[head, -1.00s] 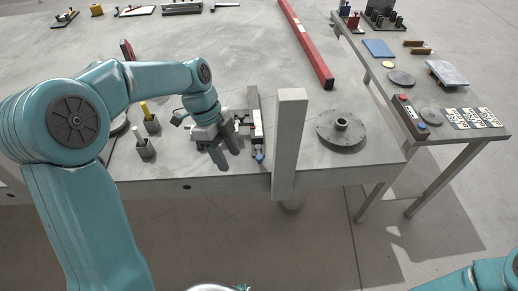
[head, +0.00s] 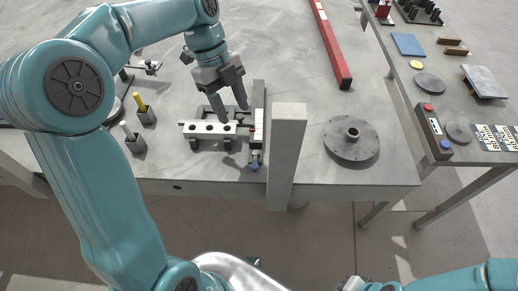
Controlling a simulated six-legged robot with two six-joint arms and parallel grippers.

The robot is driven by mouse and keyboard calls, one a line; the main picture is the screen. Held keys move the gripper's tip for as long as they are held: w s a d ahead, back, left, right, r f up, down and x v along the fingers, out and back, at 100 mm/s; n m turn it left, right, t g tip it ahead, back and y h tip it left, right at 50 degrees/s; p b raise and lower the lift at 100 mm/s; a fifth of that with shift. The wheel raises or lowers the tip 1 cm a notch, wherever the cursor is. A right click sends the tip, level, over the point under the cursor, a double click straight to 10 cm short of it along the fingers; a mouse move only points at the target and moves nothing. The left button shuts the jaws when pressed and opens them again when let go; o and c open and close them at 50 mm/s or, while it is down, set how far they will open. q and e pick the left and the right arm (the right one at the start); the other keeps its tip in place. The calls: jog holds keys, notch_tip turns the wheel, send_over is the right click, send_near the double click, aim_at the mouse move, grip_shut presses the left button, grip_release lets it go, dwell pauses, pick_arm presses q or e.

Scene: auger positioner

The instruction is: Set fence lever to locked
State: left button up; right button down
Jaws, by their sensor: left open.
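The fixture near the table's front edge has a light rail with dark holes (head: 208,128) and an upright grey fence plate (head: 259,98) at its right end. A small lever with a blue knob (head: 254,165) sits at the plate's front foot; I take it for the fence lever, but its setting is too small to tell. My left gripper (head: 234,113) is open and empty, pointing down over the rail's right part, behind and left of the blue knob. Its fingers hide part of the fixture. Part of my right gripper (head: 352,284) shows at the bottom edge; its jaws are unclear.
A tall grey post (head: 287,150) stands close to the right of the fixture. A round flanged disc (head: 351,140) lies further right. Two small cups (head: 136,145) holding sticks stand to the left. A long red bar (head: 330,45) lies behind. A side table carries a button box (head: 433,130).

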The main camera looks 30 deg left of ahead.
pick_arm(q)
jog(key=b, duration=0.1)
send_near(254, 166)
jog(key=x, duration=0.8)
jog(key=shift+c, duration=0.3)
grip_shut()
